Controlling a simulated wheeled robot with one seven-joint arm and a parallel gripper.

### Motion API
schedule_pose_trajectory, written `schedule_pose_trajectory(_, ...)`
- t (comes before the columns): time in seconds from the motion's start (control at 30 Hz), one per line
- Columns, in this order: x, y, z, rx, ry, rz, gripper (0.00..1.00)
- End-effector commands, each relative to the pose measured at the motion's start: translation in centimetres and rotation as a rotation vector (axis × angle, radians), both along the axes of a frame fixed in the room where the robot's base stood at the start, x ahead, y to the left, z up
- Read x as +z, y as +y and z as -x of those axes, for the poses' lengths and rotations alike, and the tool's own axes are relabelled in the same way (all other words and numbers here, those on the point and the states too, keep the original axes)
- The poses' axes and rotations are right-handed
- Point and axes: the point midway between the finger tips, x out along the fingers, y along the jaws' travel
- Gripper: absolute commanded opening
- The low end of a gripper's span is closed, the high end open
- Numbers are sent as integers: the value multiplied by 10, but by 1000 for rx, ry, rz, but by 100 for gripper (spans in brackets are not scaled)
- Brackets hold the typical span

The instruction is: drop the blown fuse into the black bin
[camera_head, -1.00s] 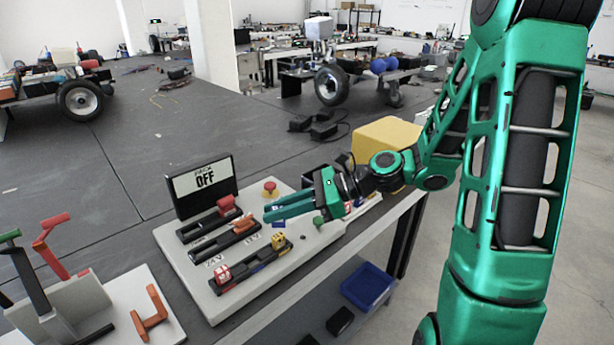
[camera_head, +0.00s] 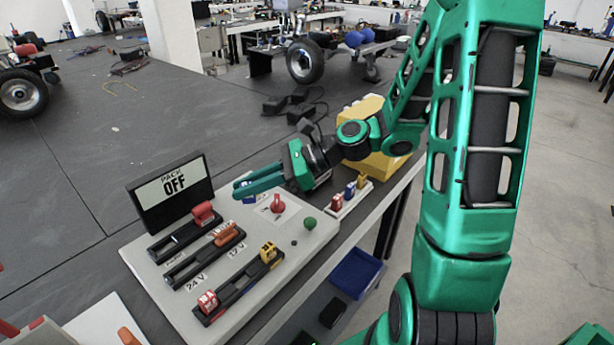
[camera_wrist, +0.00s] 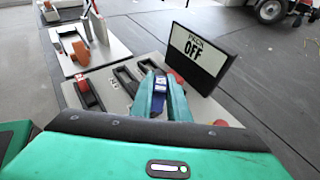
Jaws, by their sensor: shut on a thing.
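My gripper (camera_head: 240,188) is shut on a blue fuse (camera_head: 247,193), held above the panel near the OFF display. The blue fuse also shows between the fingers in the wrist view (camera_wrist: 160,86); the fingers (camera_wrist: 160,78) cover its sides. Whether it is blown cannot be seen. The black bin (camera_head: 332,312) sits low, below the bench edge, beside a blue bin (camera_head: 357,270). My gripper is well above and to the left of both bins.
The grey panel (camera_head: 150,270) carries a red knob (camera_head: 278,204), a green button (camera_head: 310,223), sliding handles, a red fuse (camera_head: 207,301) and a yellow fuse (camera_head: 268,252). A rack (camera_head: 350,205) of red, blue and yellow fuses stands right of it. A yellow case (camera_head: 375,165) is behind.

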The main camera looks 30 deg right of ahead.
Motion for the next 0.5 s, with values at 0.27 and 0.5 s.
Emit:
schedule_pose_trajectory(0.27,-17,-64,-73,-260,18,10,0)
schedule_pose_trajectory(0.5,-35,-161,-144,-573,21,10,0)
